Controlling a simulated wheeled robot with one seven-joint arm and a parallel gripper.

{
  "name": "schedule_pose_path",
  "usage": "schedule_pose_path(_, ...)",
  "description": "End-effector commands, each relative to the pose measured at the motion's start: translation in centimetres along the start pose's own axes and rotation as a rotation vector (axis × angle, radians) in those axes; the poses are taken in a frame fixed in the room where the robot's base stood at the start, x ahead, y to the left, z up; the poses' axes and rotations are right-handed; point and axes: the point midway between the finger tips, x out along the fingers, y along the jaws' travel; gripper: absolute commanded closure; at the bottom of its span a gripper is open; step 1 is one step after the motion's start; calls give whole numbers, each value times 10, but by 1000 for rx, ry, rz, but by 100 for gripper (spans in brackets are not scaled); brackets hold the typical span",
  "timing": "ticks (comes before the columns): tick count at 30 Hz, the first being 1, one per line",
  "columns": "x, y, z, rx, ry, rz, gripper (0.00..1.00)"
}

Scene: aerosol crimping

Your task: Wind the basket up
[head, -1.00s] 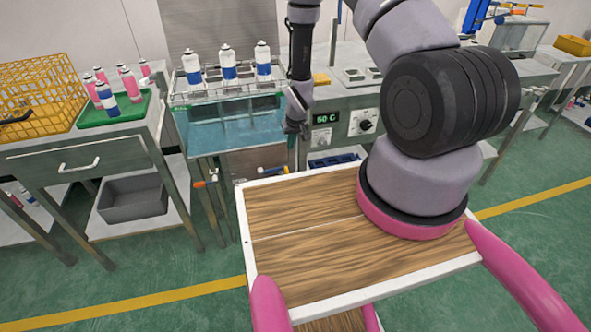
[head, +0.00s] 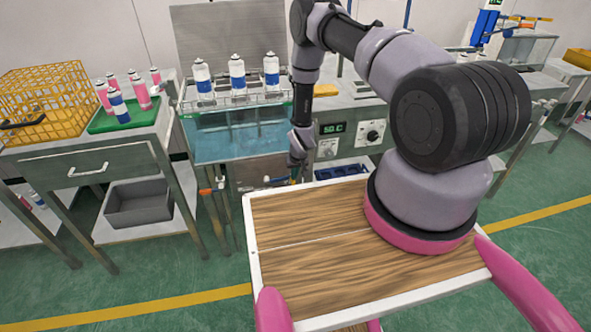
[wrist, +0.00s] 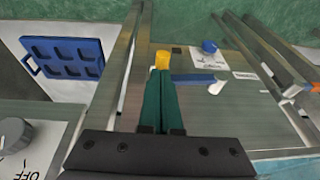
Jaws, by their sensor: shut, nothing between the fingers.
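The wire basket (head: 258,99) sits at the top of the water bath (head: 225,145) in the head view. Three white and blue cans (head: 237,75) stand upright in it. My gripper (head: 296,168) hangs at the bench front, right of the bath. In the wrist view its green fingers (wrist: 162,105) are together and empty. A yellow knob (wrist: 162,60) shows right at the fingertips; I cannot tell whether they touch it. A white and blue lever (wrist: 203,82) lies beside them on the metal panel. The fingers hide part of whatever joins these.
A dial (head: 372,136) and temperature display (head: 331,128) are right of my gripper. A blue knob (wrist: 210,46) and blue tray (wrist: 65,57) show in the wrist view. An orange handle (head: 205,192) is on the bath's left. A yellow crate (head: 45,100) stands far left.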

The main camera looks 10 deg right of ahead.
Motion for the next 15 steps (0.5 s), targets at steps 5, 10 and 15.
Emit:
schedule_pose_path(5,2,0,1,0,0,0,100)
schedule_pose_path(10,2,0,1,0,0,0,100)
schedule_pose_path(15,13,6,5,1,-1,1,100)
